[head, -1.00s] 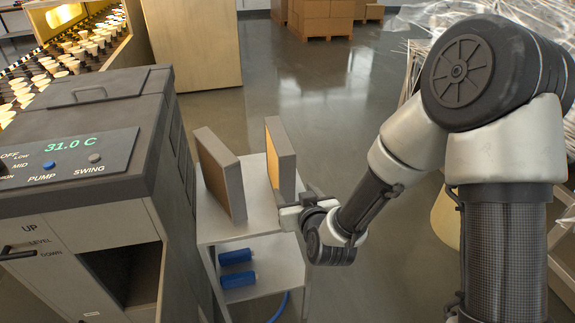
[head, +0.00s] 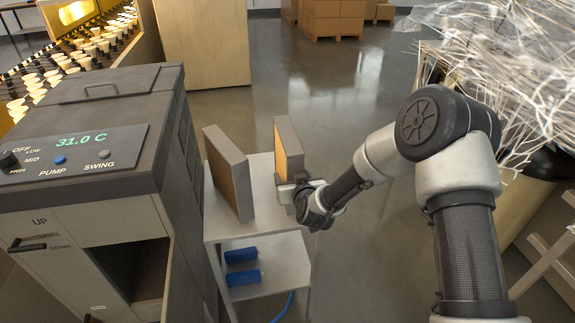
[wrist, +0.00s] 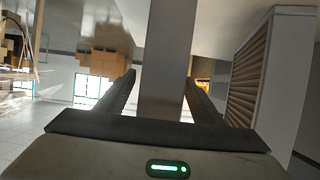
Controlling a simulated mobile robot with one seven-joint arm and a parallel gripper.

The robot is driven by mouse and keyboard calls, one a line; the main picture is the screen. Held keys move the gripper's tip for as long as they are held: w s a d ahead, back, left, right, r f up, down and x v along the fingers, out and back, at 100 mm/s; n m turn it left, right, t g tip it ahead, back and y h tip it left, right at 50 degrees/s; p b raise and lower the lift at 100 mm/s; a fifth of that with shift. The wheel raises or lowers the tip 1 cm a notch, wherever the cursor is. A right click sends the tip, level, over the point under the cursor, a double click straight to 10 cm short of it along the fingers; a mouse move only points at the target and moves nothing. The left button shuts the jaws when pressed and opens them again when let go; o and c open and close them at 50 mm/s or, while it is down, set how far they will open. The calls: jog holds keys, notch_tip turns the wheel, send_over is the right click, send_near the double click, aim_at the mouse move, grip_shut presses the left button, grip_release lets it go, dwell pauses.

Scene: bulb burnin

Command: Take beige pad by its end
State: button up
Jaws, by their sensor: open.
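The pad with a yellow-beige face and grey frame (head: 289,145) stands upright on the right side of a small cart. Its grey end (wrist: 163,60) fills the middle of the wrist view. My gripper (head: 287,192) is at the near, lower end of this pad. In the wrist view my gripper (wrist: 164,90) is open, with one finger on each side of the pad's end and narrow gaps beside it. A second pad (head: 229,172), with a brown face and grey frame, stands to the left. Its ribbed brown face shows at right in the wrist view (wrist: 262,75).
The cart (head: 262,215) has blue cylinders (head: 242,277) on its lower shelf. A grey machine (head: 85,210) reading 31.0 C stands close at left. A wrapped bundle (head: 510,90) is at right. The floor behind the cart is open.

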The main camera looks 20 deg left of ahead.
jog(key=shift+w+a+f, duration=0.1)
jog(key=shift+w+a, duration=0.05)
jog(key=shift+w, duration=0.05)
jog(key=c, duration=1.3)
